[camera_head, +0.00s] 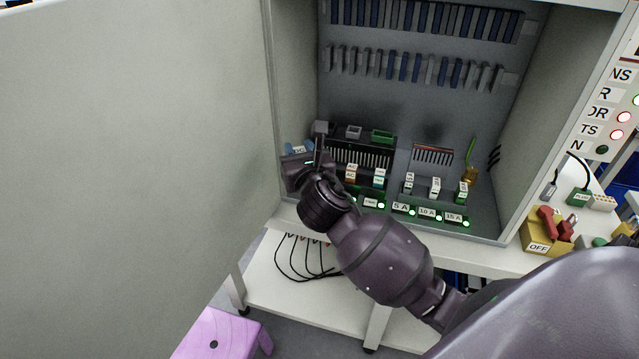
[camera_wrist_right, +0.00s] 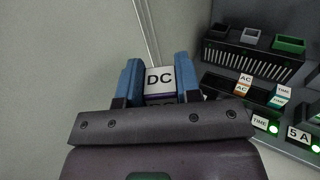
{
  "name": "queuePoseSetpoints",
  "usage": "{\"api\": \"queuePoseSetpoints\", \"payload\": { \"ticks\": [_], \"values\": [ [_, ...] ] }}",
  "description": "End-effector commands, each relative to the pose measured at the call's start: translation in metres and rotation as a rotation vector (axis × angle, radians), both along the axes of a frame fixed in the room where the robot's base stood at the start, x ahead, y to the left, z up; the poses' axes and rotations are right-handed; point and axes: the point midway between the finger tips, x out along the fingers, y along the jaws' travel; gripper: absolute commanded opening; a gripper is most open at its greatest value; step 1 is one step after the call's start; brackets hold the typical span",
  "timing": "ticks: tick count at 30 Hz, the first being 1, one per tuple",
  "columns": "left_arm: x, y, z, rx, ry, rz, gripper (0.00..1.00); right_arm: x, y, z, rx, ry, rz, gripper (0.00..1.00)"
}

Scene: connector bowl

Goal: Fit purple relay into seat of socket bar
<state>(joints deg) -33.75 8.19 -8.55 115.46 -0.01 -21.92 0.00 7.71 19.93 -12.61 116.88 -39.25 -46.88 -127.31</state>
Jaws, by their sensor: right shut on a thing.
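The purple relay, with a white DC label on top, is held between the blue fingertips of my right gripper (camera_head: 299,148). In the right wrist view the relay (camera_wrist_right: 159,79) sits upright between the two fingers, with a little purple showing below the label. The gripper is near the cabinet's left wall, left of the socket bar (camera_wrist_right: 238,93). The bar carries an AC relay (camera_wrist_right: 243,83) with orange and a TIME relay (camera_wrist_right: 280,95) with teal. My arm hides the bar's left part in the head view, so I cannot see an empty seat clearly. My left gripper is not in view.
The open cabinet door (camera_head: 130,150) fills the left. Behind the bar are a black slotted duct (camera_head: 365,153) and small open boxes, one green (camera_head: 382,136). Fuses labelled 5 A, 10 A and 15 A (camera_head: 452,217) stand to the right. A yellow OFF switch box (camera_head: 540,235) is outside.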

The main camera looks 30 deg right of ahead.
Motion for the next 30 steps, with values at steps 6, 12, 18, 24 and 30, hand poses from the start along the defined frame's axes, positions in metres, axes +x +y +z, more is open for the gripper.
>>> {"api": "queuePoseSetpoints", "payload": {
  "ticks": [6, 12, 18, 24, 30],
  "values": [
    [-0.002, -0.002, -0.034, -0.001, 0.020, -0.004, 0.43, 0.060, -0.060, 0.013, 0.003, 0.004, -0.223, 0.08],
    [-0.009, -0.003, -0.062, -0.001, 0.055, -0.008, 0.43, 0.100, -0.109, 0.021, 0.002, 0.011, -0.412, 0.08],
    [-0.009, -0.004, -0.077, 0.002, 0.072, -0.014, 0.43, 0.123, -0.141, 0.024, -0.001, 0.009, -0.539, 0.08],
    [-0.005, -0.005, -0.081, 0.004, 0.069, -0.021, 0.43, 0.131, -0.153, 0.021, -0.001, 0.005, -0.585, 0.08],
    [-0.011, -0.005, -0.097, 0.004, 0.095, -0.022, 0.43, 0.131, -0.153, -0.018, -0.003, 0.013, -0.587, 0.08]
  ]
}}
